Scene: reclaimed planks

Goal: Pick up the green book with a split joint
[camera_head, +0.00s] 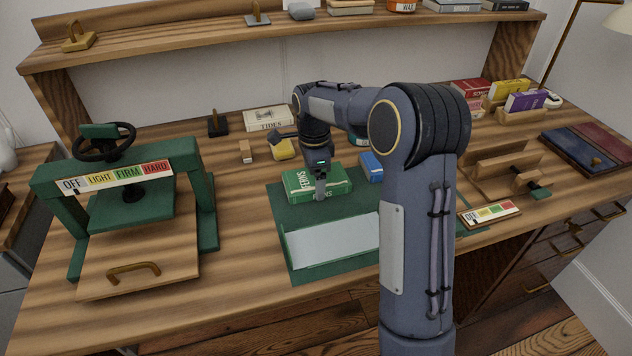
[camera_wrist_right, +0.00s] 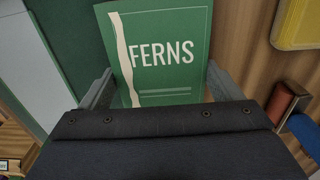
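The green book (camera_head: 334,184), titled FERNS, lies flat on the green mat on the bench. A pale ragged strip runs down its cover near the left edge in the right wrist view (camera_wrist_right: 165,65). My right gripper (camera_head: 321,186) is lowered over it, and one finger shows in front of the lettered side in the head view. In the right wrist view its fingers (camera_wrist_right: 161,88) are spread, one along each side of the book. Narrow gaps seem to show, but contact at the tips is unclear. My left gripper is not in view.
A pale sheet or tray (camera_head: 332,245) lies on the mat (camera_head: 285,213) in front of the book. A green press (camera_head: 120,185) is at left; wooden fixtures (camera_head: 500,172) are at right.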

